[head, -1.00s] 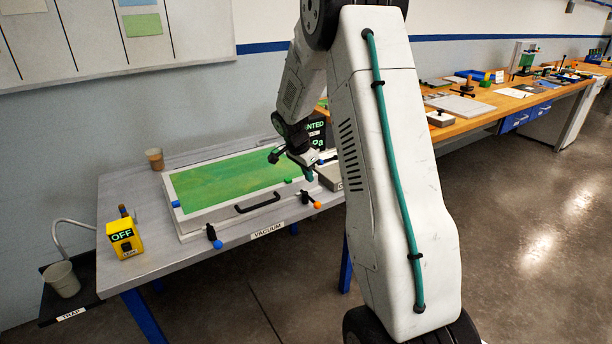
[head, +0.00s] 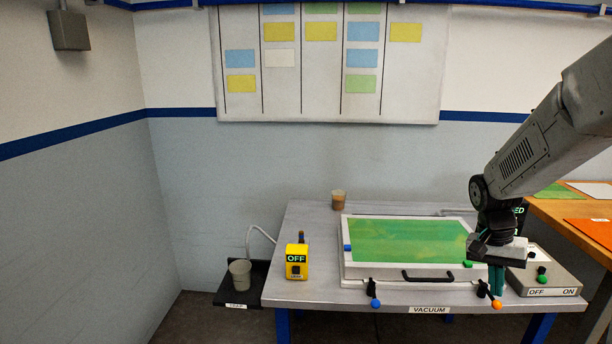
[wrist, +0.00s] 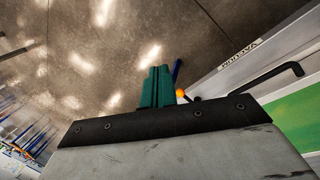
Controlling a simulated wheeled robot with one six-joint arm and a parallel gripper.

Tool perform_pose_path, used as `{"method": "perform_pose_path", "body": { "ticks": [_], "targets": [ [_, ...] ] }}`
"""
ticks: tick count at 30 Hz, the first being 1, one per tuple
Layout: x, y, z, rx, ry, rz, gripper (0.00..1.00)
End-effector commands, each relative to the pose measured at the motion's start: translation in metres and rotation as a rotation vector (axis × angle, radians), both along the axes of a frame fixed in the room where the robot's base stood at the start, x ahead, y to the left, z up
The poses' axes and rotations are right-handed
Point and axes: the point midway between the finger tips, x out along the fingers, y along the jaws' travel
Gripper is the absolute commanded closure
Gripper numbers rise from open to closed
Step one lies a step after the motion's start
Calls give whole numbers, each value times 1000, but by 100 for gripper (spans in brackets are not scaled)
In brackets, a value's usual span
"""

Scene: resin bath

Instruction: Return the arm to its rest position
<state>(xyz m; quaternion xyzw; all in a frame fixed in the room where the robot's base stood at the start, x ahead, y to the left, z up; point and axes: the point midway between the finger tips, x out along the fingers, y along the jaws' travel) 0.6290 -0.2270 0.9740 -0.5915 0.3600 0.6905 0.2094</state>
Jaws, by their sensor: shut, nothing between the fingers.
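My gripper (head: 497,281) hangs from my arm at the right of the head view, over the front right corner of the resin bath. Its teal fingers are shut with nothing between them, and they also show in the wrist view (wrist: 158,87). The bath is a shallow white-framed tray (head: 375,272) with a green sheet (head: 408,241) inside and a black handle (head: 427,277) at its front. The fingers are close to the orange-tipped valve (head: 496,304); I cannot tell whether they touch it.
A grey pot (head: 240,273) stands on a low black shelf at left. A wooden bench (head: 560,207) adjoins at right.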

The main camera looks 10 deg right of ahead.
Motion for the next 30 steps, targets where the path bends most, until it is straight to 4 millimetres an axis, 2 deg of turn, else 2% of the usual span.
{"method": "perform_pose_path", "body": {
  "ticks": [1,6,9,15,18,21,24,30],
  "targets": [
    [-14,18,16,25,-1,69,100],
    [-65,75,57,114,4,312,100],
    [-96,104,74,156,-9,443,100],
    [-156,153,98,209,-64,661,100],
    [-181,171,104,215,-109,735,100],
    [-198,183,110,205,-160,773,100],
    [-206,190,116,187,-208,807,100],
    [-210,196,126,169,-254,843,100]
  ]
}}
